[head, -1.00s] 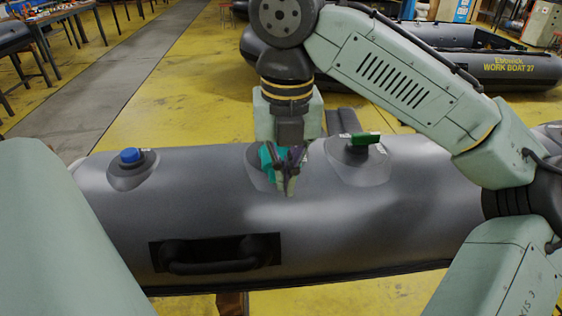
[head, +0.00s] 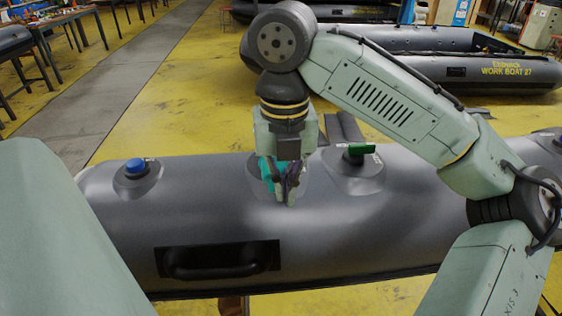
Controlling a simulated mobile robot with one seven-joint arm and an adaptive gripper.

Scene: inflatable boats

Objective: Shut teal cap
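The teal cap (head: 265,173) is on a round grey patch on top of the grey boat tube (head: 330,230), in the middle of the head view. It is partly hidden behind my gripper, and it appears tilted up from the tube. My gripper (head: 285,198) points down at it, with the fingertips close together in front of the cap's right side. I cannot tell whether the fingers touch or hold the cap. The valve opening under it is hidden.
A black carry handle (head: 215,268) is on the tube's near side. Another boat (head: 455,65) lies behind on the yellow floor.

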